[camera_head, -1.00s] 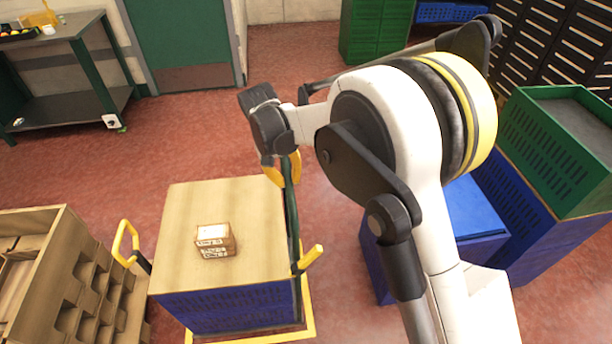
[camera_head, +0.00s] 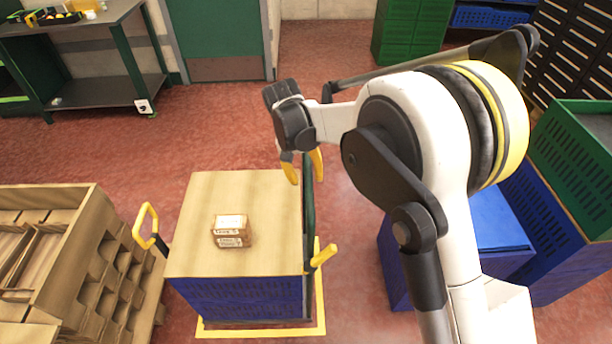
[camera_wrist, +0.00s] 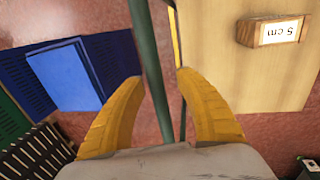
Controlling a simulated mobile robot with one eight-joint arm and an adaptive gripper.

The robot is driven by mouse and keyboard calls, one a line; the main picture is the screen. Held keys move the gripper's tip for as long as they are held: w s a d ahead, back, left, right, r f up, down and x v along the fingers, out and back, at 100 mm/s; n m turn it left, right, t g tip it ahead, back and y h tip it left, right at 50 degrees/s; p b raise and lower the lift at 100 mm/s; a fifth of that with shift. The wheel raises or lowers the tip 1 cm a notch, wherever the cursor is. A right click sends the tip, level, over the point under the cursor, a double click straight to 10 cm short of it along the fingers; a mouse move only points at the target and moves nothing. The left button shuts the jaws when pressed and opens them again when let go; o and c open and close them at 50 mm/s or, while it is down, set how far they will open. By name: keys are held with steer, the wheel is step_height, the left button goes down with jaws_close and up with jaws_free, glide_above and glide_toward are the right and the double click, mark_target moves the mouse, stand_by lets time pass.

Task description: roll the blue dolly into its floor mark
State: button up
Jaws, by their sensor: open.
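The blue dolly (camera_head: 240,298) has a blue slatted body, a flat wooden top and a dark green upright bar (camera_head: 308,205) on its right side. It stands within a yellow outlined floor mark (camera_head: 262,332), whose front and right edges show in the head view; its far and left edges are hidden. A small labelled box (camera_head: 232,232) sits on the wooden top. My gripper (camera_head: 304,170) is at the dolly's far right corner, pointing down. In the wrist view its yellow fingers (camera_wrist: 160,76) are apart, with the green bar (camera_wrist: 150,65) seen between them; contact cannot be told.
A wooden rack (camera_head: 85,235) stands close on the left, with a yellow handle (camera_head: 146,222) between it and the dolly. Blue crates (camera_head: 490,215) and a green crate (camera_head: 580,150) stand on the right. A dark table (camera_head: 100,90) is at the back left. Red floor beyond is clear.

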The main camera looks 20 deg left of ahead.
step_height(320, 180, up, 12)
steer(key=a, duration=0.2)
steer(key=shift+s+a+f, duration=0.15)
steer(key=shift+s, duration=0.25)
